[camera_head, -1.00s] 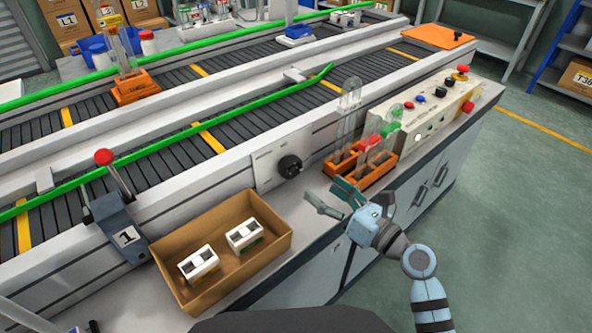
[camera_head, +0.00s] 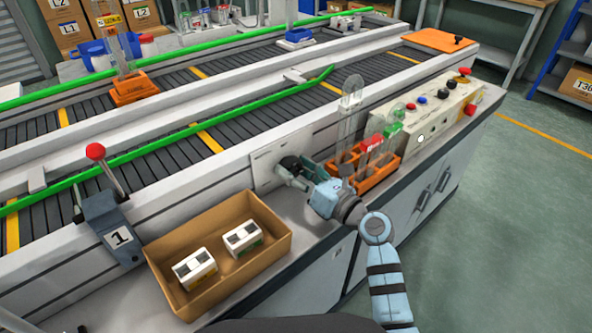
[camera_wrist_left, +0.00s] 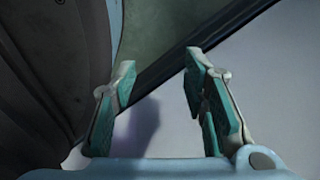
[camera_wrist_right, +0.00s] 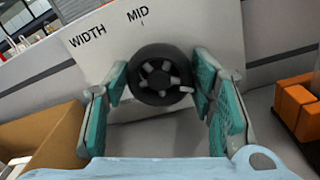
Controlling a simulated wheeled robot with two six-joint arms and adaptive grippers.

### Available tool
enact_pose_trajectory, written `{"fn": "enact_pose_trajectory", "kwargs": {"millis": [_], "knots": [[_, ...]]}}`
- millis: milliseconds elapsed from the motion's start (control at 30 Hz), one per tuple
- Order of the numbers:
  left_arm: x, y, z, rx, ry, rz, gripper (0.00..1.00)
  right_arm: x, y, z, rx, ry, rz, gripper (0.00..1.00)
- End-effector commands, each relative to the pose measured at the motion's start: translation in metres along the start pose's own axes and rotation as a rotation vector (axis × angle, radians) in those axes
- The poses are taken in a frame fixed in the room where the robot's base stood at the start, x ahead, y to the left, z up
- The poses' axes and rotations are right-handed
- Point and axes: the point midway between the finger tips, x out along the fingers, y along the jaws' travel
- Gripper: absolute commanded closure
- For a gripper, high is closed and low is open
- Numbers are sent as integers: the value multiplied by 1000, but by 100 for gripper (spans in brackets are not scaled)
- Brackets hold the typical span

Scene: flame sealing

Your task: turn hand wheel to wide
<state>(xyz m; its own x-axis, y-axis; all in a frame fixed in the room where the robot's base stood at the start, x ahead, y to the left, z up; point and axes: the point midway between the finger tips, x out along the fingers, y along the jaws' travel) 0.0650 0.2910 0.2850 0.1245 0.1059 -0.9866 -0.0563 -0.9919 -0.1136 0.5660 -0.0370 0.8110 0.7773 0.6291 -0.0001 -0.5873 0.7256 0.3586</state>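The black round hand wheel (camera_wrist_right: 161,75) sits on a light panel (camera_wrist_right: 215,25) marked "WIDTH" and "MID". A small tick under "MID" is above the wheel; no "wide" mark shows. In the head view, the wheel (camera_head: 289,162) is partly covered by my right gripper (camera_head: 296,174). In the right wrist view, my right gripper (camera_wrist_right: 160,80) is open, with one finger on each side of the wheel; I cannot tell whether they touch it. My left gripper (camera_wrist_left: 160,78) is open and empty in the left wrist view.
A cardboard box (camera_head: 270,213) with two white items stands left of my right gripper. An orange rack (camera_head: 382,172) with clear tubes stands close on its right. A control box (camera_head: 440,118) with buttons is farther right. Conveyor rails run behind the panel.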

Motion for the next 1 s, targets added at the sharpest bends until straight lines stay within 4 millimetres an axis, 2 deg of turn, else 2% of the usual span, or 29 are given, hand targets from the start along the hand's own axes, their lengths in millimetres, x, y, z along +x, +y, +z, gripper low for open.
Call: {"fn": "enact_pose_trajectory", "kwargs": {"millis": [433, 1000], "knots": [[-9, -1, -1, -3, -1, 0, 60, 0, 0, 1, -72, 5, -3, 77], [-35, 8, 3, -21, -12, 18, 60, 0, 2, 1, -469, 25, -10, 77]]}}
